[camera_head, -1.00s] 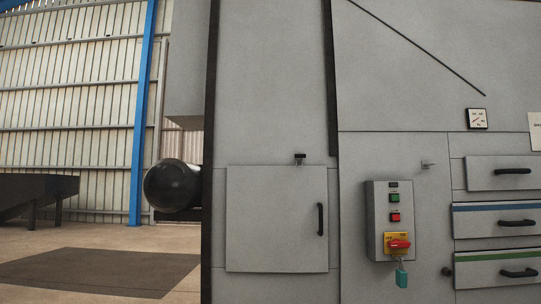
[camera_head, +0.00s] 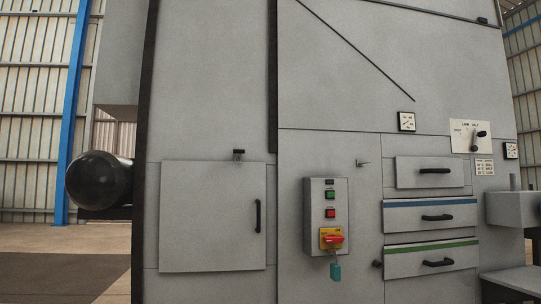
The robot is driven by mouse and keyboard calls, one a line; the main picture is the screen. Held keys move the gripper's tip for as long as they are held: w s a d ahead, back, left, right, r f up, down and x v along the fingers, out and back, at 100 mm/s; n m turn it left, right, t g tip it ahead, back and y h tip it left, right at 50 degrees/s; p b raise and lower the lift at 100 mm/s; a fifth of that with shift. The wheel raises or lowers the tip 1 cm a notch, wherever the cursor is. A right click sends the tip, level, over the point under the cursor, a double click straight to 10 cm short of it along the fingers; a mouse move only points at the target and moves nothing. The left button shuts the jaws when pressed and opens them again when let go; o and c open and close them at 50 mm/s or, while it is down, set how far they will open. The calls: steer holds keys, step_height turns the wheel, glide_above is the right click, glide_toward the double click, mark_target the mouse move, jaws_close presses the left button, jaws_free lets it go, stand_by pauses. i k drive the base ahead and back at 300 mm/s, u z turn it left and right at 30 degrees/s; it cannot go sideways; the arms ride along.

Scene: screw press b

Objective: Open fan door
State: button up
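A square grey door (camera_head: 208,216), which I take to be the fan door, sits flat and shut in the lower left of the grey machine front. Its black vertical handle (camera_head: 258,216) is near the door's right edge. A small black latch-like piece (camera_head: 239,152) sticks out just above the door's top edge. No writing on the door is visible, so I cannot confirm its name. My gripper is not in view.
A control box (camera_head: 327,217) with green and red buttons, a red-yellow switch and a hanging teal tag is right of the door. Drawers (camera_head: 430,217) with black handles follow. A black cylinder (camera_head: 99,180) juts out at left. Open floor (camera_head: 60,240) lies left.

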mark_target(212, 215)
steer(key=z, duration=0.15)
steer(key=i, duration=1.45)
steer(key=u, duration=0.7)
